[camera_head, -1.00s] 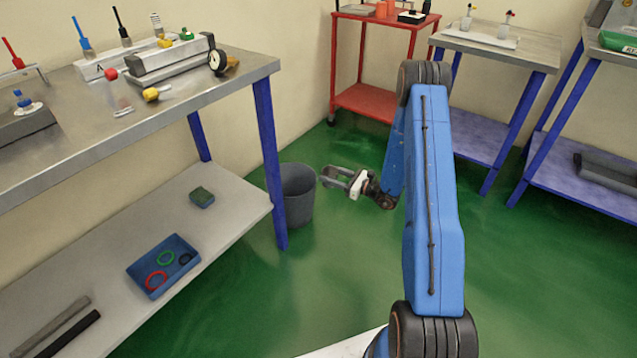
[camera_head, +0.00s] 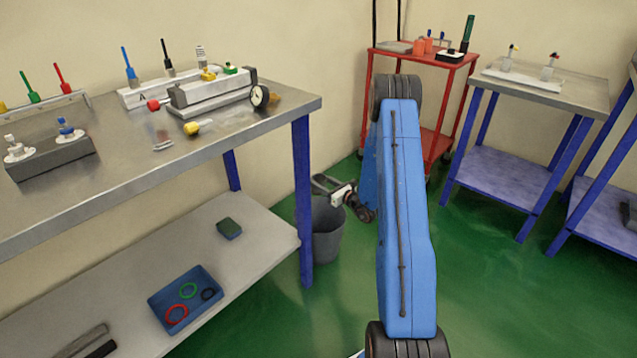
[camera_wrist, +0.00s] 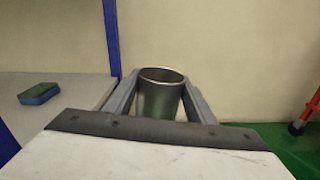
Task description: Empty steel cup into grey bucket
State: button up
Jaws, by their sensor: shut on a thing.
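My gripper (camera_head: 326,184) is shut on the steel cup (camera_wrist: 160,98), which sits between the two fingers in the wrist view. The cup looks upright there, with its open rim at the top; its contents cannot be made out. In the head view the cup is too small to tell apart from the fingers. The grey bucket (camera_head: 328,240) stands on the green floor beside the workbench leg. In the head view my gripper appears over the bucket's rim; the height between them is hard to tell. The bucket does not show in the wrist view.
The steel workbench (camera_head: 240,135) and its blue leg (camera_head: 303,200) stand just left of the bucket. Its lower shelf (camera_head: 130,295) holds a blue tray (camera_head: 162,311) and a sponge (camera_head: 229,228). A red cart (camera_head: 437,150) stands behind. Floor to the right is open.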

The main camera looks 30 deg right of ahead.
jog(key=f+m, duration=0.1)
jog(key=m, duration=0.1)
jog(key=f+m, duration=0.3)
jog(key=shift+s+a+f+m, duration=0.15)
jog(key=shift+a+f+m, duration=0.2)
jog(key=shift+f+m, duration=0.05)
jog(key=m, duration=0.4)
jog(key=f+m, duration=0.1)
jog(key=m, duration=0.3)
jog(key=f+m, duration=0.1)
jog(key=m, duration=0.3)
jog(key=shift+s+a+f+m, duration=0.1)
jog(key=shift+s+a+m, duration=0.05)
jog(key=shift+a+m, duration=0.2)
dwell(3.4)
